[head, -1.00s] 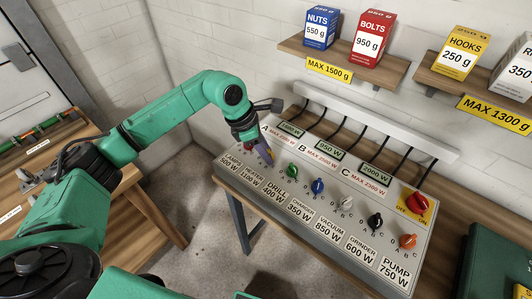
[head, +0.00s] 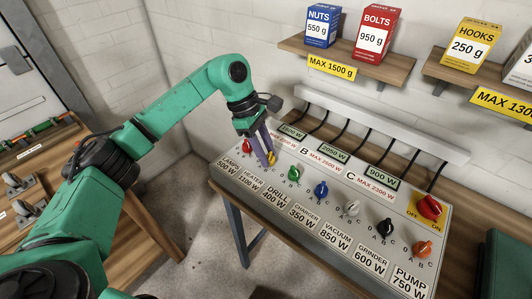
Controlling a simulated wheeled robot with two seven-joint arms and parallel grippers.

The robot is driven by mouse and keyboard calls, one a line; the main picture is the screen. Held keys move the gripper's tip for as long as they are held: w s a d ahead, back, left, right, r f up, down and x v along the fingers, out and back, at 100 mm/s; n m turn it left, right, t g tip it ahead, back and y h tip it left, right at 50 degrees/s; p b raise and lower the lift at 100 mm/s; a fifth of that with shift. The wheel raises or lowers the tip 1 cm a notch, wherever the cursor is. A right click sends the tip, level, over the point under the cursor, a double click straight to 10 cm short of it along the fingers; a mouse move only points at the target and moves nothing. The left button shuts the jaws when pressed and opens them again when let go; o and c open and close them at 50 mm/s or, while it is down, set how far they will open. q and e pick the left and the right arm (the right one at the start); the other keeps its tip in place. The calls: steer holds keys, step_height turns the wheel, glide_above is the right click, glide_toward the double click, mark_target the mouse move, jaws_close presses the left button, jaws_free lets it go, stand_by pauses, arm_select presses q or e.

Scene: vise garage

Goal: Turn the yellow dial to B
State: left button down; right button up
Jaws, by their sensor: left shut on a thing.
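The yellow dial (head: 272,158), above the "HEATER 1100 W" label (head: 253,177), is second from the left on the grey sloped panel (head: 330,217). My left gripper (head: 269,160) points down onto it from the upper left, with its fingers shut on it. The fingers hide most of the dial, so its pointer cannot be read directly. The B display (head: 333,152) reads about 2050 W and the C display (head: 381,177) about 900 W. The A display (head: 291,131) is too small to read surely. My right gripper is not in view.
A red dial (head: 246,146) is close left of the fingers and a green dial (head: 294,173) close right. Blue, white, black and orange dials follow. A red OFF/ON switch (head: 430,207) is at the panel's right. Shelves with boxes hang on the wall above.

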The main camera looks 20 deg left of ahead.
arm_select(q)
steer(key=shift+r, duration=0.15)
steer(key=c, duration=0.5)
jaws_free()
steer(key=shift+c, duration=0.2)
steer(key=shift+w+a+r, duration=0.1)
steer(key=shift+a+r, duration=0.1)
steer(key=shift+r, duration=0.15)
steer(key=b+v, duration=0.1)
steer(key=v, duration=1.2)
steer(key=shift+r, duration=0.35)
